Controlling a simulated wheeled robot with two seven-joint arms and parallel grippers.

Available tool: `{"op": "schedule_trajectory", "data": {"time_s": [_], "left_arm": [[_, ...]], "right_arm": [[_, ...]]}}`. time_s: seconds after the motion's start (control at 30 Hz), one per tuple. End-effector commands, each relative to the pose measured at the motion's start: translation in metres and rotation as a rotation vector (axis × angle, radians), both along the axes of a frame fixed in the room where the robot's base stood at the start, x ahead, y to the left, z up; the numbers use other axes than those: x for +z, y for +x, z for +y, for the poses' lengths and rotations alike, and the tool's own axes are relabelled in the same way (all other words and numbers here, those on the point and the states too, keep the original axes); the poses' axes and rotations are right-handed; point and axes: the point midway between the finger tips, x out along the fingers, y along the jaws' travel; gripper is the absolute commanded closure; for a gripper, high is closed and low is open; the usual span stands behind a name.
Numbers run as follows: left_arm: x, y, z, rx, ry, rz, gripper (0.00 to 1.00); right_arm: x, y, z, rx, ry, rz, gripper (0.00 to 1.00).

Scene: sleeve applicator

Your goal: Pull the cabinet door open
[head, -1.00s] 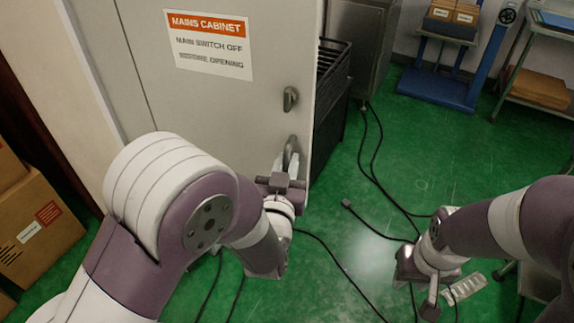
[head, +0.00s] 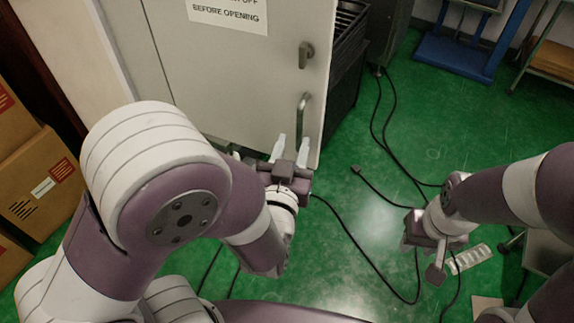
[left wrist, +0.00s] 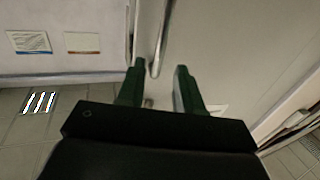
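The cabinet door (head: 245,75) is a pale grey panel and looks shut. Its metal bar handle (head: 302,108) is upright near the door's right edge, below a dark latch (head: 306,54). My left gripper (head: 291,148) is open just below and in front of the handle, with its two pale fingers apart. In the left wrist view, the handle (left wrist: 161,42) shows beyond and between the dark fingertips of my left gripper (left wrist: 159,68), with no clear contact. My right gripper (head: 437,262) hangs over the floor at right, away from the door; its finger opening cannot be made out.
Cardboard boxes (head: 42,185) are stacked at left. A dark rack (head: 347,80) stands just right of the cabinet. Black cables (head: 380,120) run across the green floor (head: 460,120). A blue stand (head: 455,55) is at the back right. The floor right of the door has free room.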

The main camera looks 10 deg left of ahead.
Motion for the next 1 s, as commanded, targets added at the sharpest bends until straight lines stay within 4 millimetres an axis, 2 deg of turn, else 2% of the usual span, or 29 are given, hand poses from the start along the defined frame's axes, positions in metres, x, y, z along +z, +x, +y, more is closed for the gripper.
{"op": "schedule_trajectory", "data": {"time_s": [0.03, 0.13, 0.33, 0.87, 0.93, 1.0], "left_arm": [[0.000, -0.014, -0.002, -0.009, 0.001, -0.001, 0.65], [0.000, -0.037, -0.001, -0.008, 0.000, -0.002, 0.65], [0.000, -0.056, 0.001, -0.002, -0.001, -0.001, 0.65], [0.000, -0.058, 0.001, 0.001, -0.001, 0.000, 0.65], [-0.001, -0.054, 0.001, 0.000, -0.009, 0.030, 0.65], [-0.006, -0.045, -0.001, -0.006, -0.031, 0.130, 0.65]], "right_arm": [[-0.002, 0.000, 0.000, 0.000, 0.000, 0.000, 0.62], [-0.002, 0.000, 0.000, 0.000, 0.000, 0.000, 0.62], [-0.001, 0.000, 0.000, 0.000, 0.000, 0.000, 0.62], [-0.001, 0.000, 0.000, 0.000, 0.000, 0.000, 0.62], [0.002, 0.000, 0.000, 0.000, 0.000, 0.000, 0.62], [0.011, 0.000, 0.000, 0.000, 0.000, 0.000, 0.62]]}}
